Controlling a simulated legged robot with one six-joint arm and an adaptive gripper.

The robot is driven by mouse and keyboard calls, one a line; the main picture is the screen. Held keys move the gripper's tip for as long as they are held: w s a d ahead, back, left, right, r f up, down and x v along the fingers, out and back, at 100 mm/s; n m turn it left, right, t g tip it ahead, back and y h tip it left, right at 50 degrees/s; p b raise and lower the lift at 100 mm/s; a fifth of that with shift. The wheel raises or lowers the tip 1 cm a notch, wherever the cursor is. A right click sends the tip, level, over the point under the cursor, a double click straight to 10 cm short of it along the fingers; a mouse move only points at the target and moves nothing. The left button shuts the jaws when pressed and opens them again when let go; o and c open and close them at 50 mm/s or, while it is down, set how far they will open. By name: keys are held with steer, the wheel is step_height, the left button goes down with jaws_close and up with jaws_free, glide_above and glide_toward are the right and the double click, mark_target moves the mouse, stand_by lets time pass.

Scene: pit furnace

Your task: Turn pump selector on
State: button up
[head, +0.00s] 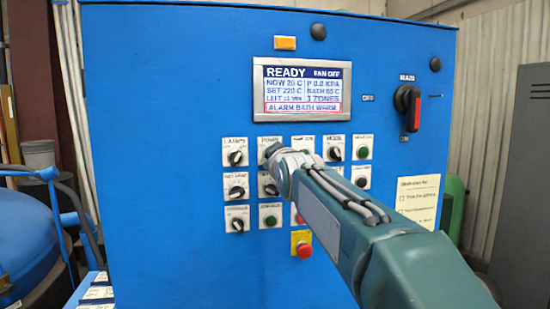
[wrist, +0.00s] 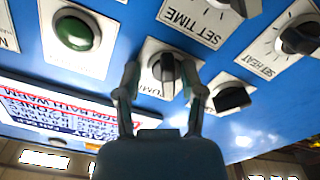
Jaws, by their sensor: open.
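The pump selector (wrist: 167,67) is a round black knob with a raised bar on a white plate, upside down in the wrist view. Its plate reads partly as "PUMP". The bar stands nearly upright in that view. My gripper (wrist: 160,74) is open, with one finger on each side of the knob. I cannot tell whether the fingers touch it. In the head view, my gripper (head: 271,153) is at the pump plate (head: 264,140) in the top row, and my arm hides most of the selector.
A red emergency button (head: 304,250) sits lower. The display (head: 301,88) reads READY, FAN OFF. The main switch (head: 407,108) is at right.

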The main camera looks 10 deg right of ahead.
steer(key=shift+a, duration=0.55)
jaws_close()
steer(key=shift+d, duration=0.15)
steer(key=shift+m, duration=0.3)
steer(key=m, duration=1.1)
steer(key=shift+d+f, duration=0.1)
steer(key=shift+m, duration=0.3)
